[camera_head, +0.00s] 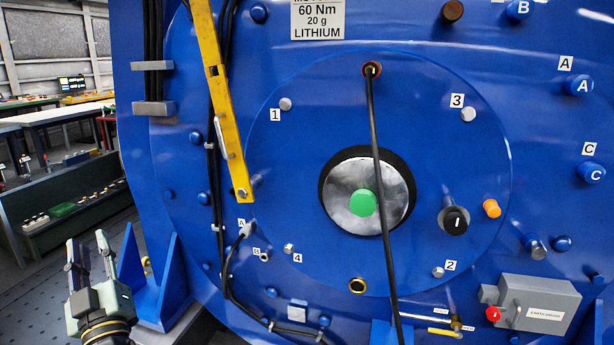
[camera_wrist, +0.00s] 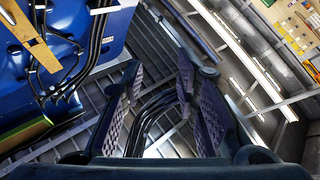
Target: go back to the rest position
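My gripper (camera_head: 91,256) is at the lower left in the head view, pointing up, apart from the blue motor housing (camera_head: 300,185) on its right. Its fingers also show in the wrist view (camera_wrist: 165,100), spread apart with nothing between them. The wrist view looks up past the fingers at the wall and roof. The blue housing shows there at the upper left, with a yellow bar (camera_wrist: 35,40) and black cables (camera_wrist: 95,40). No rest mark or stand for the arm is in view.
A blue bracket (camera_head: 155,275) stands close to the right of my gripper. The housing carries a yellow bar (camera_head: 222,100), a hanging black cable (camera_head: 380,180) and a grey box (camera_head: 540,302). A dark green bench (camera_head: 65,200) stands behind at the left. Open floor (camera_head: 35,290) lies left of the gripper.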

